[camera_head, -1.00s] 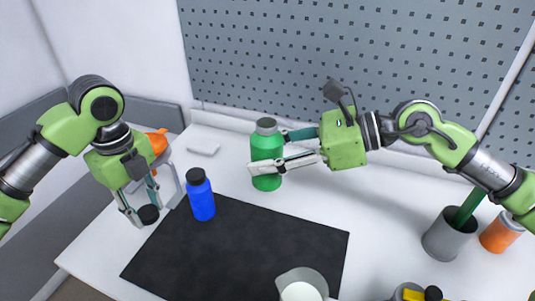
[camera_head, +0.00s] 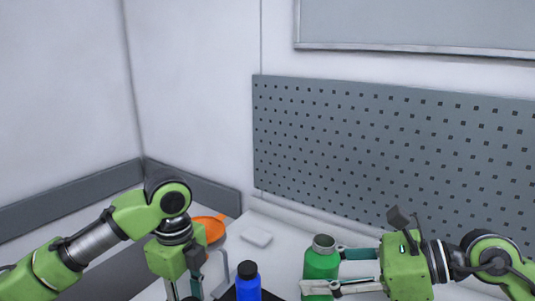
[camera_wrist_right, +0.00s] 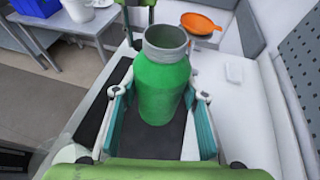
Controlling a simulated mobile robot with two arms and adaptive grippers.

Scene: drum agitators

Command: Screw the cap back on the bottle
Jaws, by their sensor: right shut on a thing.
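The green bottle (camera_head: 320,264) stands upright, with a grey open neck and no cap on it. My right gripper (camera_head: 324,273) is shut around its body from the right. In the right wrist view, the bottle (camera_wrist_right: 162,88) sits between both fingers with its hollow neck showing; whether its base touches the table is unclear. My left gripper (camera_head: 184,291) points down at the bottom edge, left of the blue bottle. Its tips are mostly cut off; a dark sliver of the black cap (camera_head: 189,298) shows between them.
A blue bottle (camera_head: 248,283) with a black cap stands between my two grippers. Behind it are an orange object (camera_head: 210,226) and a small white box (camera_head: 256,238). A pegboard (camera_head: 390,150) rises along the back. The dark mat is mostly cut off below.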

